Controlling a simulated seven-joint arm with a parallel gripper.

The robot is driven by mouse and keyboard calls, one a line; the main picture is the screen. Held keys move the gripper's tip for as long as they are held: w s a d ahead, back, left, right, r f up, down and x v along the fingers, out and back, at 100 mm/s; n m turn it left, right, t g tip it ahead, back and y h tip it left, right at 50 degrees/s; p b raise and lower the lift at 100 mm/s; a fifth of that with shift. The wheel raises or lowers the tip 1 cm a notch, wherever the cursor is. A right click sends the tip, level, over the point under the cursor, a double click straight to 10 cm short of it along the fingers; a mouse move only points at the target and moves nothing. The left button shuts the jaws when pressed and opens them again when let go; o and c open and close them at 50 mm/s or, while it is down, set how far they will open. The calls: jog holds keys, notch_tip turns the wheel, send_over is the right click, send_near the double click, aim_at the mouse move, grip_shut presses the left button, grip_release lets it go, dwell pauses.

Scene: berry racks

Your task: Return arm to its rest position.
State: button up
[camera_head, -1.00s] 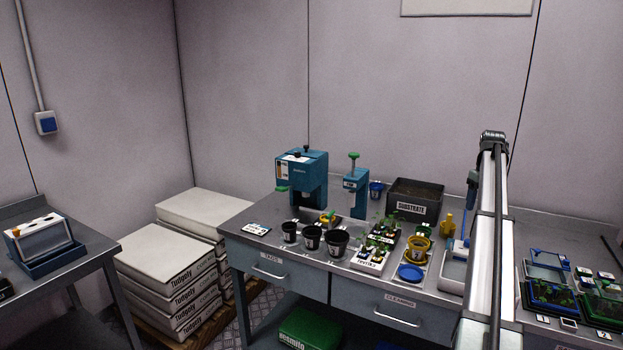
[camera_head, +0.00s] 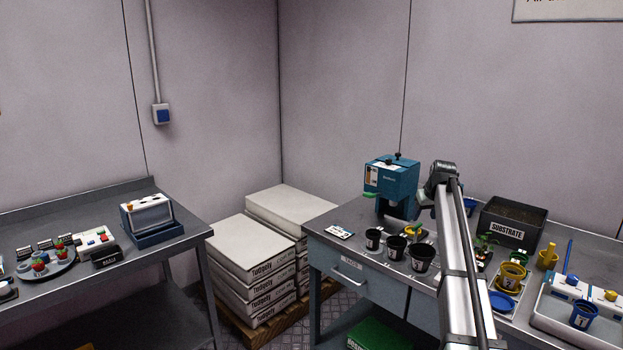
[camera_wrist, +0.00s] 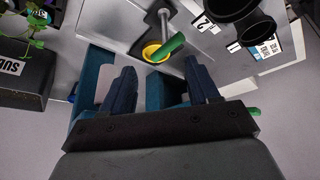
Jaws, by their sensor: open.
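My gripper (camera_wrist: 160,68) shows in the wrist view with its two dark fingers spread apart and nothing held between them. A yellow cup (camera_wrist: 153,53) and a green handle (camera_wrist: 171,47) show beyond the gap. In the head view my arm (camera_head: 455,265) rises in front of the right bench, and its upper end is beside the blue-teal machine (camera_head: 392,182). The fingers are mostly hidden there. The same machine shows behind the fingers in the wrist view (camera_wrist: 96,72); I cannot tell the clearance.
Black pots (camera_head: 396,248) stand on the right bench (camera_head: 340,222), with a substrate bin (camera_head: 512,225) behind my arm. Stacked white sacks (camera_head: 250,250) stand between the benches. The left bench (camera_head: 100,205) holds a plate with berries (camera_head: 45,265) and small devices. The space above the sacks is clear.

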jog(key=w+a+f+t+y, duration=0.1)
jog(key=w+a+f, duration=0.15)
jog(key=a, duration=1.25)
jog(key=w+a+f+t+y, duration=0.1)
jog(key=w+a, duration=0.2)
jog(key=a, duration=1.2)
jog(key=s+a+f+m+g, duration=0.1)
jog(key=s+a+f, duration=0.4)
jog(key=a+f, duration=0.55)
jog(key=s+d+f+g+h, duration=0.1)
jog(key=s+d+f+g, duration=0.3)
jog(key=s+f, duration=1.2)
jog(key=s+d+f+g, duration=0.2)
jog(key=s+d+f, duration=0.5)
jog(key=s+f, duration=0.95)
jog(key=s+d+f+g, duration=0.2)
jog(key=s+f, duration=0.3)
jog(key=s, duration=0.8)
jog(key=s+d+f+g, duration=0.2)
jog(key=s+f, duration=0.3)
jog(key=s, duration=0.8)
jog(key=s+d+f+g+h, duration=0.1)
jog(key=s+d+f+g, duration=0.2)
jog(key=s, duration=1)
notch_tip(320, 180, down, 2)
jog(key=shift+s, duration=0.3)
